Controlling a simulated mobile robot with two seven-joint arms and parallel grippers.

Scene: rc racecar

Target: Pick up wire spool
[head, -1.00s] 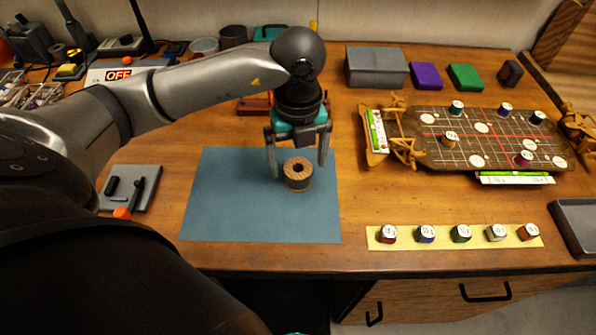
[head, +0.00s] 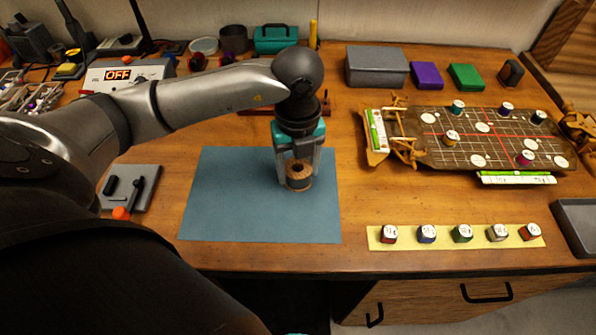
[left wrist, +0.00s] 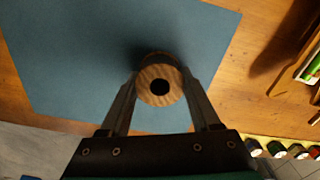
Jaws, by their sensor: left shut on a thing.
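The wire spool (head: 299,179) has wooden flanges and a dark wound middle. It is upright on or just above the blue mat (head: 230,205), near the mat's right side; I cannot tell if it touches the mat. My left gripper (head: 298,172) is shut on the spool, with one finger on each side. In the left wrist view the spool (left wrist: 161,86) shows its round wooden top with a dark centre hole, between the fingertips of the left gripper (left wrist: 161,92). My right gripper is not in view.
A board with numbered pieces (head: 490,135) stands to the right. A yellow strip (head: 480,245) with several small labelled blocks lies at the front right. A grey switch plate (head: 147,180) is left of the mat. A grey box (head: 376,67) stands at the back. The mat's left part is clear.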

